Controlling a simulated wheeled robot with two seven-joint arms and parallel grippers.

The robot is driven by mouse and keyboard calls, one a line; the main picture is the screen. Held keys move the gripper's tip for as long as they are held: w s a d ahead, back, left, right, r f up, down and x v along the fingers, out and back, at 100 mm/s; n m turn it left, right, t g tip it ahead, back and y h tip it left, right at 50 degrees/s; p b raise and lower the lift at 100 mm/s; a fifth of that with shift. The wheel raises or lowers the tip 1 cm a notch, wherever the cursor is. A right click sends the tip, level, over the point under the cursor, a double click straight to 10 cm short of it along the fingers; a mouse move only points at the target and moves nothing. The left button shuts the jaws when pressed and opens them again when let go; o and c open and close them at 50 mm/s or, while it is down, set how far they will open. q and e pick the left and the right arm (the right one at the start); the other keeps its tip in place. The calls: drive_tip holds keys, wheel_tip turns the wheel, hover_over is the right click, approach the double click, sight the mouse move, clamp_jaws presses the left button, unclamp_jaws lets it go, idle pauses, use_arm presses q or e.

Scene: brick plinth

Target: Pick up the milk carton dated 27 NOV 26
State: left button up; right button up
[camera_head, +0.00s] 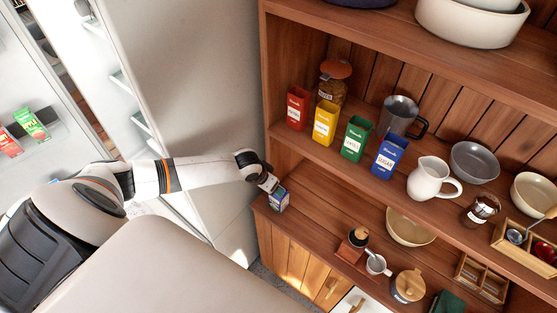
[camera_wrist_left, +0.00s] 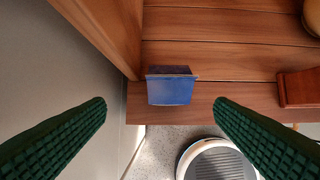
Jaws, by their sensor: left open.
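A small blue-and-white carton (camera_head: 280,201) stands at the left front corner of the lower wooden counter. No date can be read on it. It also shows as a blue shape (camera_wrist_left: 171,88) at the counter edge in the left wrist view. My left gripper (camera_head: 268,186) is just above and beside this carton in the head view. In the left wrist view my left gripper (camera_wrist_left: 160,106) is open, its green ridged fingers wide apart with the carton farther off between them. Nothing is held. My right gripper is not in view.
The shelf above holds red, yellow, green and blue tins (camera_head: 354,139) and a white jug (camera_head: 431,179). A wooden side panel (camera_wrist_left: 110,30) rises close left of the carton. A mug (camera_head: 377,265) and lidded pot (camera_head: 408,286) stand farther right on the counter.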

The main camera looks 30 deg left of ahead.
use_arm(q)
drive_tip(key=b+x, duration=0.1)
drive_tip(key=x, duration=0.1)
drive_tip(key=b+x, duration=0.2)
drive_tip(key=x, duration=0.1)
drive_tip(key=shift+s+d+f, duration=0.1)
drive_tip(key=shift+s+d, duration=0.05)
drive_tip(key=shift+d, duration=0.05)
drive_tip(key=shift+w+f+b, duration=0.3)
drive_tip(key=shift+f+b, duration=0.2)
drive_tip(key=shift+b, duration=0.15)
drive_tip(key=shift+f, duration=0.2)
drive_tip(key=b+x, duration=0.1)
drive_tip(key=b, duration=0.1)
drive_tip(key=b+x, duration=0.3)
drive_tip(key=b, duration=0.1)
drive_tip(key=shift+s+d+f, duration=0.1)
drive_tip(key=shift+d+f, duration=0.25)
drive_tip(key=shift+f, duration=0.1)
drive_tip(key=shift+r, duration=0.1)
drive_tip(key=c, duration=1.2)
drive_tip(key=shift+c, duration=0.3)
drive_tip(key=shift+r, duration=0.15)
